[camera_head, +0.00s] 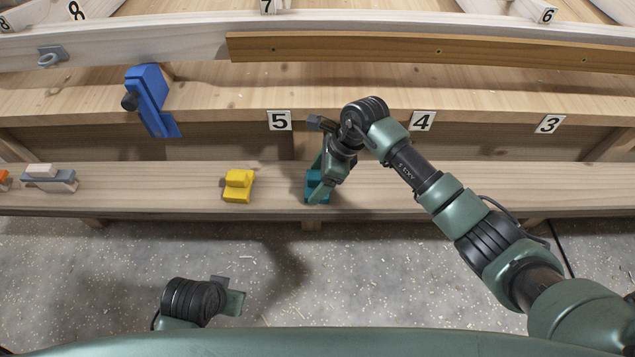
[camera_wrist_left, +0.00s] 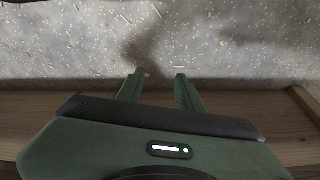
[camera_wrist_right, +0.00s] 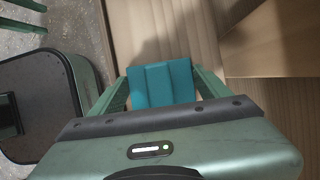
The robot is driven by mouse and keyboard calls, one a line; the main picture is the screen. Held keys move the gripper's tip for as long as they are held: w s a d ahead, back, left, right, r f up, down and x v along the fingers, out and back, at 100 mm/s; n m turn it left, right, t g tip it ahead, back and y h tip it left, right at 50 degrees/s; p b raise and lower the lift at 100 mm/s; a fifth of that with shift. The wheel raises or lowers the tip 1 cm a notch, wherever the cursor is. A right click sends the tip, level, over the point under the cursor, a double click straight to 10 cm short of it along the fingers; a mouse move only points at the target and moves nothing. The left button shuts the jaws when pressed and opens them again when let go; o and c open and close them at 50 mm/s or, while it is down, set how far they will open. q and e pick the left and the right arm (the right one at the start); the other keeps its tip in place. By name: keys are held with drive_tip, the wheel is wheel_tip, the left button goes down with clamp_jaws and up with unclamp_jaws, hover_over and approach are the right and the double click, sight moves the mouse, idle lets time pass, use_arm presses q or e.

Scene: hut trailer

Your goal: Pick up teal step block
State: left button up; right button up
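The teal step block (camera_head: 317,187) sits on the lower wooden bench, partly hidden behind my right gripper. My right gripper (camera_head: 317,180) reaches down over it, with fingers spread wide. In the right wrist view the teal block (camera_wrist_right: 161,85) lies between the two fingers (camera_wrist_right: 161,80), its stepped face towards the camera. The fingers are very close to its sides; firm contact cannot be made out. My left gripper (camera_head: 233,296) hangs low in front of the bench. In the left wrist view its fingers (camera_wrist_left: 160,75) are apart, with nothing between them.
A yellow block (camera_head: 238,186) stands left of the teal one on the bench (camera_head: 420,190). A blue clamp-like object (camera_head: 150,100) is on the step above. Number cards line the shelves.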

sight(317, 176)
drive_tip(key=c, duration=0.9)
drive_tip(key=shift+r, duration=0.1)
